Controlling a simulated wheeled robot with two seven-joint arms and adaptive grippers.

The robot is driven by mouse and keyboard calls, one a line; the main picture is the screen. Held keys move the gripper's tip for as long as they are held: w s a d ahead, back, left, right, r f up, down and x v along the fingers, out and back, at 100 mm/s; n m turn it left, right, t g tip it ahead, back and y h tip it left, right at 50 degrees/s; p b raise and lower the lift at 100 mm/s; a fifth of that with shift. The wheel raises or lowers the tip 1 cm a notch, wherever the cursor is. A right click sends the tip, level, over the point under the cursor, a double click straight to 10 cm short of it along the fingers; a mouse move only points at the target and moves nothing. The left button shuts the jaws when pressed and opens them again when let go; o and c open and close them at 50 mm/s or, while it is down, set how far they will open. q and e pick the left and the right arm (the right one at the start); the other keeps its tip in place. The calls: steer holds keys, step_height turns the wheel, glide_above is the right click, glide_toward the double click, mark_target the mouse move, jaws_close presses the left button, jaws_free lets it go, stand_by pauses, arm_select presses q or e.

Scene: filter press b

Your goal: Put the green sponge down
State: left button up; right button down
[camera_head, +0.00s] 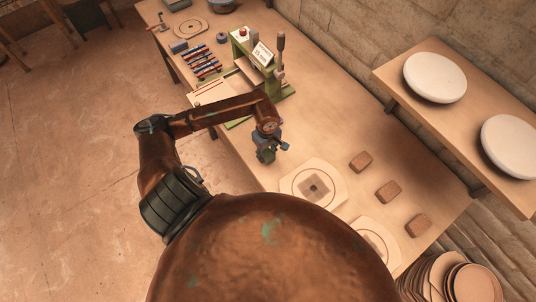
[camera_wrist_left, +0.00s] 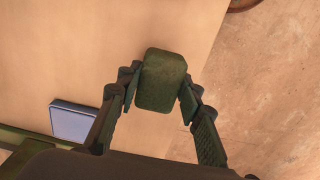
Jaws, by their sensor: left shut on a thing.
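The green sponge (camera_wrist_left: 162,80) is between the two fingers of my left gripper (camera_wrist_left: 161,92) in the left wrist view. The gripper is shut on it, and the sponge sticks out past the fingertips. In the head view, my left gripper (camera_head: 271,146) is over the near-left part of the wooden workbench (camera_head: 335,125), and the sponge shows as a small dark green patch (camera_head: 267,156) beneath it. The gap between sponge and bench top is hard to judge. My right gripper is in neither view.
A green press (camera_head: 241,48) stands farther back on the bench. Pale plates with square recesses (camera_head: 296,185) lie nearer, beside three brown blocks (camera_head: 388,191). A wall shelf (camera_head: 465,128) holds white discs. A blue-grey block (camera_wrist_left: 75,121) lies near the gripper. The bench edge is close.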

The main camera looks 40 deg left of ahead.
mark_target(268, 155)
arm_select(q)
steer(key=shift+w+a+f, duration=0.2)
steer(key=shift+w+f, duration=0.2)
steer(key=shift+f, duration=0.1)
steer(key=shift+w+a+f, duration=0.15)
steer(key=shift+w+f, duration=0.2)
steer(key=shift+f, duration=0.15)
step_height(268, 155, down, 3)
steer(key=shift+p, duration=0.5)
steer(key=shift+w+f, duration=0.1)
steer(key=shift+f, duration=0.1)
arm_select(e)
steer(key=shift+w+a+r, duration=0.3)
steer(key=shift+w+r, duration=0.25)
arm_select(q)
steer(key=shift+f, duration=0.15)
steer(key=o, duration=1.1)
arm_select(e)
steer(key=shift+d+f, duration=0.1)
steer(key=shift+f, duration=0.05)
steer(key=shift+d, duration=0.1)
